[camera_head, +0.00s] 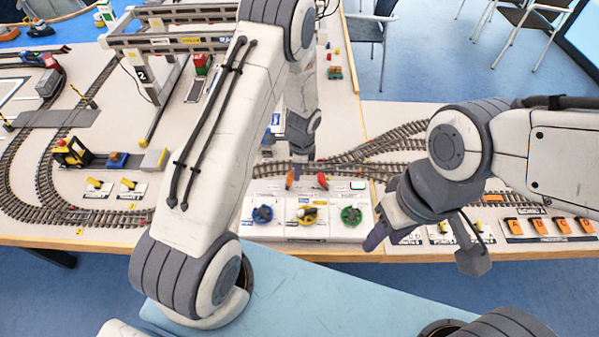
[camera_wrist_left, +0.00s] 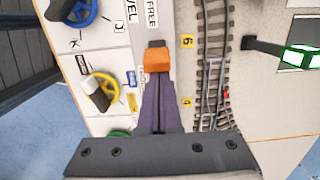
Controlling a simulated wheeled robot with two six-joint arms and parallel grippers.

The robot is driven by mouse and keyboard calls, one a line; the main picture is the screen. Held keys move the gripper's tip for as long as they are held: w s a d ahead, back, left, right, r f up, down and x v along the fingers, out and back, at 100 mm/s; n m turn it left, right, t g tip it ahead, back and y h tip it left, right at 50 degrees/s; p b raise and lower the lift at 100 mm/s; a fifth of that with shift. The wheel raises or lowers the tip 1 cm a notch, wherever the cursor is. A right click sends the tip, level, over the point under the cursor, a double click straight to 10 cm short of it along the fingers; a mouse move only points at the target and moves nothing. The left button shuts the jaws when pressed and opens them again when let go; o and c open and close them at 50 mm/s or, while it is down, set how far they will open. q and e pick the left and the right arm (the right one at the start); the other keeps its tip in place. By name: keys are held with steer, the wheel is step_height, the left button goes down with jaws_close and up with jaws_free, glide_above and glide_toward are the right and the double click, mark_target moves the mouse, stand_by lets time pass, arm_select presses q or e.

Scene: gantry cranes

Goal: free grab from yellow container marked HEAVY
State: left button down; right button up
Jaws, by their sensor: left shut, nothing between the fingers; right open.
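A control panel (camera_head: 290,232) at the front of the table carries a blue knob (camera_head: 262,214), a yellow knob (camera_head: 307,215) and a green knob (camera_head: 351,215). An orange lever (camera_head: 292,177) and a red lever (camera_head: 321,181) stand behind them. My left gripper (camera_wrist_left: 158,90) is shut and empty, its purple fingertips right at the orange lever, which also shows in the left wrist view (camera_wrist_left: 157,61) near the word FREE. Contact cannot be told. My right gripper (camera_head: 377,236) is open at the panel's right end. I cannot make out a yellow container marked HEAVY.
A grey gantry crane (camera_head: 185,42) stands at the back left, with a red and green container (camera_head: 203,64) below. Model rail tracks (camera_head: 380,143) cross the table. Several orange switches (camera_head: 548,227) lie at the right. My left arm hides part of the table.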

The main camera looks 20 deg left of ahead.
arm_select(q)
steer(key=shift+s+a+r, duration=0.2)
steer(key=shift+a+r, duration=0.1)
steer(key=shift+a, duration=0.3)
steer(key=shift+s+a+p, duration=0.2)
steer(key=shift+a+p, duration=0.1)
steer(key=shift+a, duration=0.4)
steer(key=shift+r, duration=0.1)
steer(key=shift+r+p, duration=0.75)
steer(key=shift+p, duration=0.05)
